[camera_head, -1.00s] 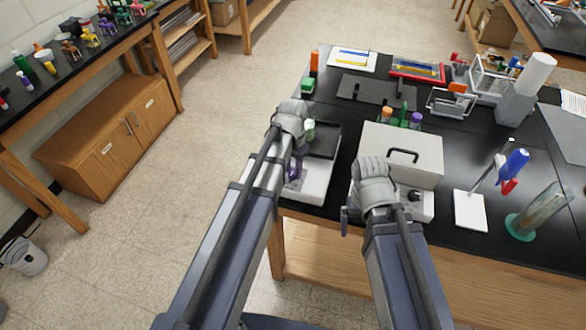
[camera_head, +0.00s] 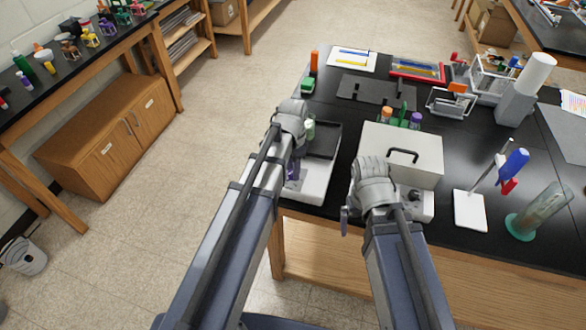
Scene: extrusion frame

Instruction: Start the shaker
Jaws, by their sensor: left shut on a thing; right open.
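The shaker (camera_head: 318,182) appears to be the low white device with a dark flat top, at the left front edge of the black bench. A green-and-white capped vessel (camera_head: 310,129) shows at its platform, partly behind my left wrist. My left gripper (camera_head: 292,172) points down at the shaker's front panel and is shut on a small part there. My own arm hides most of that part. My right gripper (camera_head: 345,218) is open and empty, just off the bench's front edge, left of and below the lidded white box.
The lidded white box (camera_head: 425,160) with a black handle and a front knob stands right of the shaker. Behind it are a tube rack (camera_head: 402,120) and grey mats.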

